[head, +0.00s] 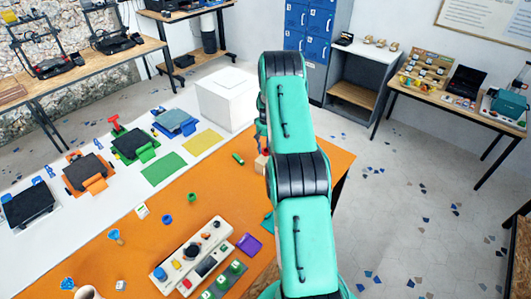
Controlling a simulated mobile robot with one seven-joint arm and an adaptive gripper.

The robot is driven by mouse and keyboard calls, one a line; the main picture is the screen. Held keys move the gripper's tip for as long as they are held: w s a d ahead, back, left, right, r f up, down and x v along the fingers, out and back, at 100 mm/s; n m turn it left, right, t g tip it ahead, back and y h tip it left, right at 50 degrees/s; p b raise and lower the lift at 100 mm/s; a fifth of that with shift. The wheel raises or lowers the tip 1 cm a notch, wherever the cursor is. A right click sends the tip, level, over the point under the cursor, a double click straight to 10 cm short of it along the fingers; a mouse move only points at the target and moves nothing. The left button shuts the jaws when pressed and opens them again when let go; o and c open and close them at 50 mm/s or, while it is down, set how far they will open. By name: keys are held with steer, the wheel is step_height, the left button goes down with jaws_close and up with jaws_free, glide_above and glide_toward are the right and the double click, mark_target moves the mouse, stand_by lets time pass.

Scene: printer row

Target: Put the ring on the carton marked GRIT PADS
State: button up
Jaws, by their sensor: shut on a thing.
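My gripper (263,145) shows only as a thin sliver at the left edge of my arm, over the far part of the orange table. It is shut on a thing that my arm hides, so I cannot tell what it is. A small tan carton (261,166) is partly visible just below it, beside my arm. No marking on it can be read, so I cannot tell whether it is the GRIT PADS carton. A small blue ring-like piece (167,219) and a green one (192,197) lie on the orange table, well left of my gripper.
The orange table top (120,262) holds a control panel (192,255), a purple tray (249,245) and a green cylinder (238,159). A white block (226,100) stands at the back. Several small printers line the white strip. Bare orange surface lies left of my arm.

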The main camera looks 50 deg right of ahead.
steer(key=shift+w+d+f, duration=0.1)
steer(key=shift+w+d, duration=0.25)
steer(key=shift+w, duration=0.05)
steer(key=shift+f+p, duration=0.35)
steer(key=shift+f, duration=1.4)
steer(key=shift+f, duration=0.1)
steer(key=o, duration=0.8)
steer(key=shift+c, duration=0.2)
steer(key=shift+r, duration=0.2)
step_height(320, 180, up, 12)
steer(key=b, duration=0.1)
